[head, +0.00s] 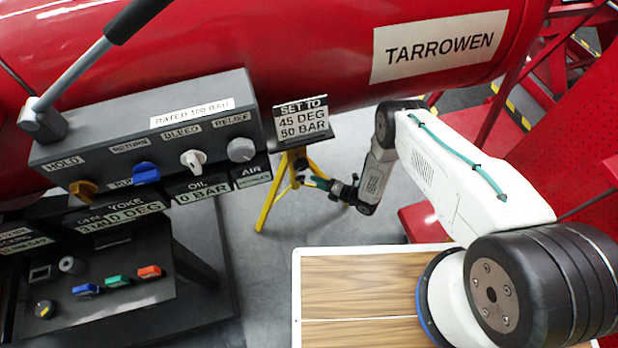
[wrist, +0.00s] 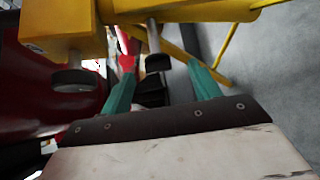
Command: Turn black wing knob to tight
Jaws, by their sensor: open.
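My gripper (head: 318,184) is beside the yellow tripod stand (head: 273,193), below the sign. In the wrist view my gripper (wrist: 160,64) is open, with its two teal fingers apart. A dark knob (wrist: 158,62) on a short shaft shows between the fingertips, under a yellow part (wrist: 200,10); contact cannot be told. A second dark knob (wrist: 75,82) hangs under a yellow block (wrist: 60,35) at the left. Neither knob's wing shape is clear, so I cannot tell which is the black wing knob.
A dark valve panel (head: 100,150) with gold, blue, white and grey knobs stands at the left. A "SET TO 45 DEG 50 BAR" sign (head: 301,118) stands above the tripod. A red cylinder (head: 250,45) spans the back. Grey floor (head: 265,275) is clear below the tripod.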

